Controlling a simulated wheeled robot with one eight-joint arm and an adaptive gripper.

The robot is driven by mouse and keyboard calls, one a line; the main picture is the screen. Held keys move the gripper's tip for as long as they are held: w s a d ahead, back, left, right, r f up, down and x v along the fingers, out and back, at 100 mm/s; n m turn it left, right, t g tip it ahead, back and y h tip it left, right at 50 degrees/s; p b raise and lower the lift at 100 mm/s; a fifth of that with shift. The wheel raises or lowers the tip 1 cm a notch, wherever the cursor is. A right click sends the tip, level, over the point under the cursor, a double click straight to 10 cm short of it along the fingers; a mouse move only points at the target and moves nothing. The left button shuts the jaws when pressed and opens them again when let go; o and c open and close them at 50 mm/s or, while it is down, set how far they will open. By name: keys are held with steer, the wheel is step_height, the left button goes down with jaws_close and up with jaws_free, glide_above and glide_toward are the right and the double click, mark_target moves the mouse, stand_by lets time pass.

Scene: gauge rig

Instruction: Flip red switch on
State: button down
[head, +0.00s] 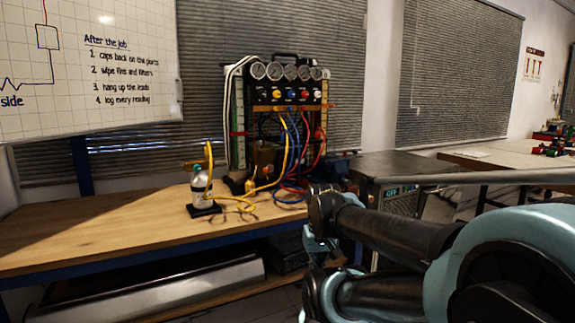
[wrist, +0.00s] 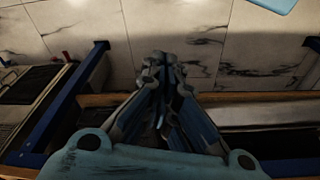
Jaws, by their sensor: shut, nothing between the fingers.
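I cannot pick out a red switch for certain. In the head view a gauge rig (head: 287,90) stands at the back of the bench, with a row of small coloured knobs under its dials, too small to tell apart surely. In the wrist view a small red spot (wrist: 66,54) shows at the edge of a dark box (wrist: 35,85) on the left; I cannot tell what it is. My gripper (wrist: 166,66) is shut and empty in the wrist view, pointing over the tiled floor, apart from the rig and the box.
A bottle on a black base (head: 201,192) and yellow, blue and red hoses (head: 290,150) are on the wooden bench (head: 100,225). A dark cabinet (head: 395,167) stands to the right, with a grey rail in front. The bench's left part is clear.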

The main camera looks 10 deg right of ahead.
mark_target(288, 161)
steer(key=w+a+r+m+t+y, duration=0.3)
steer(key=w+r, duration=0.3)
steer(key=w, duration=0.5)
steer(key=w+a+r+m+t+y, duration=0.25)
steer(key=w+r, duration=0.35)
steer(key=w, duration=0.5)
steer(key=w+d+r+m+t, duration=0.2)
steer(key=w+d+r+m, duration=0.1)
steer(key=w, duration=0.4)
steer(key=w+d+r+m+t, duration=0.2)
steer(key=w+d+r+m, duration=0.1)
steer(key=w, duration=0.4)
steer(key=w+d+r+m+t, duration=0.3)
steer(key=w+d, duration=0.2)
steer(key=w, duration=0.3)
steer(key=shift+d+r+h, duration=0.2)
steer(key=shift+r+h, duration=0.15)
steer(key=shift+r, duration=0.05)
steer(key=x, duration=1.3)
steer(key=shift+w+a, duration=0.15)
steer(key=shift+w, duration=0.2)
